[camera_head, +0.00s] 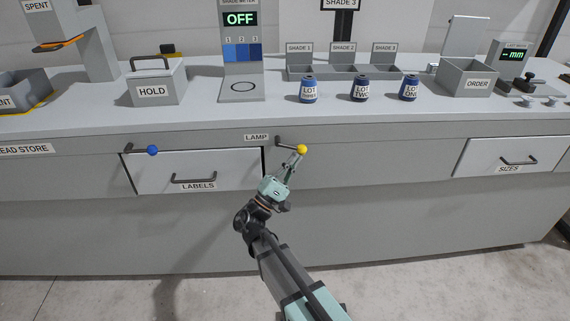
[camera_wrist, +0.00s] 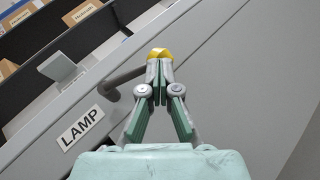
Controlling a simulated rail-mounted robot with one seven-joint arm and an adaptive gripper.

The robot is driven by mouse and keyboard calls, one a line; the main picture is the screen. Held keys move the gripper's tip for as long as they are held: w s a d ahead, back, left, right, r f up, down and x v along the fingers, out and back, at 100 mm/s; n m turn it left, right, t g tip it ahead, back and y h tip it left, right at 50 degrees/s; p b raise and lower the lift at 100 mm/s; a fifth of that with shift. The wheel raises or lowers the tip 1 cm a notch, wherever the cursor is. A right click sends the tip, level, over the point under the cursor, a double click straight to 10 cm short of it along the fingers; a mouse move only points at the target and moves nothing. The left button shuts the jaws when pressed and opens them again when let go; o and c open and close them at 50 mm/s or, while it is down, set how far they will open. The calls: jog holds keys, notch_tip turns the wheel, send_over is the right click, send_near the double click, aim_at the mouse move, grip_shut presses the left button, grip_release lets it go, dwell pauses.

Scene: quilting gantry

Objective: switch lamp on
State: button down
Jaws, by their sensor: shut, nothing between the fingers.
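The lamp lever is a dark rod with a yellow ball knob (camera_head: 302,149) on the bench front, just right of the LAMP label (camera_head: 256,137). The shade meter display (camera_head: 240,19) above reads OFF. My gripper (camera_head: 297,157) is shut, with its fingertips at the yellow knob. In the wrist view my gripper's closed fingertips (camera_wrist: 160,66) overlap the lower part of the yellow knob (camera_wrist: 160,53); I cannot tell whether they touch. The lever rod (camera_wrist: 124,79) runs to the knob from the left, above the LAMP label (camera_wrist: 80,128).
A blue ball lever (camera_head: 152,150) sits to the left, above the LABELS drawer (camera_head: 215,176). The SIZES drawer (camera_head: 480,163) is at the right. Several blue cans, such as LOT TWO (camera_head: 360,90), stand on the bench top. The HOLD box (camera_head: 153,91) stands back left.

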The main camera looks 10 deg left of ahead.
aim_at(301, 150)
jog(key=shift+w+d+r, duration=0.1)
jog(key=shift+d+r, duration=0.35)
jog(key=shift+r, duration=0.15)
jog(key=shift+w+d+r, duration=0.1)
jog(key=shift+d+r, duration=0.3)
jog(key=shift+r, duration=0.2)
jog(key=shift+d+r, duration=0.15)
jog(key=shift+r, duration=0.65)
jog(key=s+d+f+b, duration=0.1)
jog(key=s+f, duration=0.5)
jog(key=f, duration=0.6)
jog(key=shift+s+f+b, duration=0.15)
jog(key=shift+f+b, duration=0.05)
jog(key=shift+b, duration=0.25)
jog(key=shift+d, duration=0.1)
